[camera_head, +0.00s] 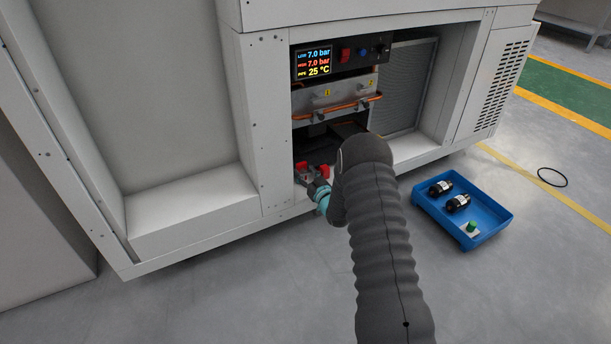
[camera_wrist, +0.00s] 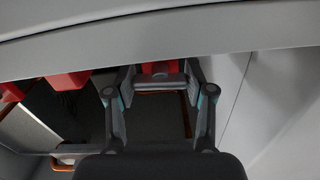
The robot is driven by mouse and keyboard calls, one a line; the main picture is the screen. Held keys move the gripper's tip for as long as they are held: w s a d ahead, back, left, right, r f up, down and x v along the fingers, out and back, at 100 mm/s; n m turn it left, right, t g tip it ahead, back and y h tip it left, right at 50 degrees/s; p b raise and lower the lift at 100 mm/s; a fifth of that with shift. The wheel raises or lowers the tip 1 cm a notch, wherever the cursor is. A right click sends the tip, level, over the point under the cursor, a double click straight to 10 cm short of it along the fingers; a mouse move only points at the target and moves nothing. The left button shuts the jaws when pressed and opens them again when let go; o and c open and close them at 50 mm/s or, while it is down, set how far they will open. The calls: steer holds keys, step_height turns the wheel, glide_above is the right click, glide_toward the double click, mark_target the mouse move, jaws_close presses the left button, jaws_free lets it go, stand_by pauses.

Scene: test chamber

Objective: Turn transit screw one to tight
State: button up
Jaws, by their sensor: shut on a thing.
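Two red transit screws sit low in the open bay of the white cabinet. In the head view, red shows on both sides of my gripper (camera_head: 311,178), which reaches into the bay's lower left. In the wrist view, my gripper (camera_wrist: 160,82) is shut on one red transit screw (camera_wrist: 160,68), with its fingers on either side of it. The other red screw (camera_wrist: 70,80) is to the left, apart from the fingers. I see no number on either screw, and the fingers hide part of the held one. How tight it is does not show.
A display (camera_head: 314,62) reads 7.0 bar, 7.0 bar and 25 °C. Below it run orange pipes (camera_head: 335,112) by yellow labels 1 and 2. A blue tray (camera_head: 480,237) with two black cylinders and a green-topped part lies on the floor at right. A black ring (camera_head: 552,177) lies beyond.

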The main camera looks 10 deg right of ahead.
steer(key=shift+m, duration=0.3)
steer(key=o, duration=1.2)
steer(key=shift+c, duration=0.2)
steer(key=v, duration=1.2)
